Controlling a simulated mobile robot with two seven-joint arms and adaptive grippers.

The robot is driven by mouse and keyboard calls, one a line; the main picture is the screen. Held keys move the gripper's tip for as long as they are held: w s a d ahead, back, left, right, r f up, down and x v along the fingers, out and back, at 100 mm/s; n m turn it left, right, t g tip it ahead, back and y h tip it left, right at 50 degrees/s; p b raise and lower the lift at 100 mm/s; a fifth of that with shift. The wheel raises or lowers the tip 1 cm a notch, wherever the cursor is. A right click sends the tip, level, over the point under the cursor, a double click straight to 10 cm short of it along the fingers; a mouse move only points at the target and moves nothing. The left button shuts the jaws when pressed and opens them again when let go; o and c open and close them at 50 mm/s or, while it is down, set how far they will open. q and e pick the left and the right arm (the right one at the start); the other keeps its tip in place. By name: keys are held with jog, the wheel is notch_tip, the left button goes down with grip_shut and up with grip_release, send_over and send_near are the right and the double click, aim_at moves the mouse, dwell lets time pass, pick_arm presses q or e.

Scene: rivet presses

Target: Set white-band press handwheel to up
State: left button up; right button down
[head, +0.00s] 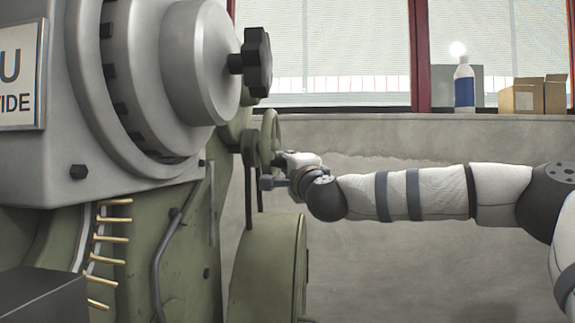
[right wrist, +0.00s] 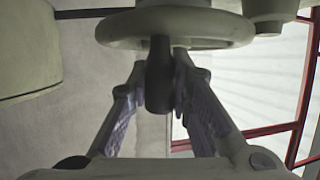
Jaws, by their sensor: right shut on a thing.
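The press handwheel (head: 270,138) is a green ring on the far side of a large green and grey press (head: 190,250). In the right wrist view the handwheel (right wrist: 180,30) spans the top, with a dark handle (right wrist: 159,75) sticking out from its rim toward me. My right gripper (head: 285,163) reaches it from the right. In the right wrist view my right gripper (right wrist: 160,82) has one finger on each side of the handle and is shut on it. I see no white band on the visible part of the press. My left gripper is out of view.
A black star knob (head: 257,62) sticks out from the grey drum above the handwheel. Brass rods (head: 110,238) project at the lower left. A blue bottle (head: 464,85) and cardboard boxes (head: 535,96) stand on the window ledge. Space below my right arm looks clear.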

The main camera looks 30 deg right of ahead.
jog(key=shift+s+a+r+m+g, duration=0.2)
jog(key=shift+r+m+g, duration=0.15)
jog(key=shift+r+g, duration=0.45)
jog(key=shift+s+a+r+m+g, duration=0.15)
jog(key=shift+r+m+g, duration=0.2)
jog(key=shift+r+g, duration=0.4)
jog(key=shift+d+r+m+g+y, duration=0.15)
jog(key=shift+r+m+g+y, duration=0.6)
jog(key=shift+r+g, duration=0.6)
jog(key=shift+w+f, duration=0.1)
jog(key=shift+f, duration=0.1)
jog(key=c, duration=1.4)
grip_release()
jog(key=shift+c, duration=0.2)
jog(key=v, duration=1.2)
jog(key=shift+r, duration=0.2)
jog(key=shift+d, duration=0.15)
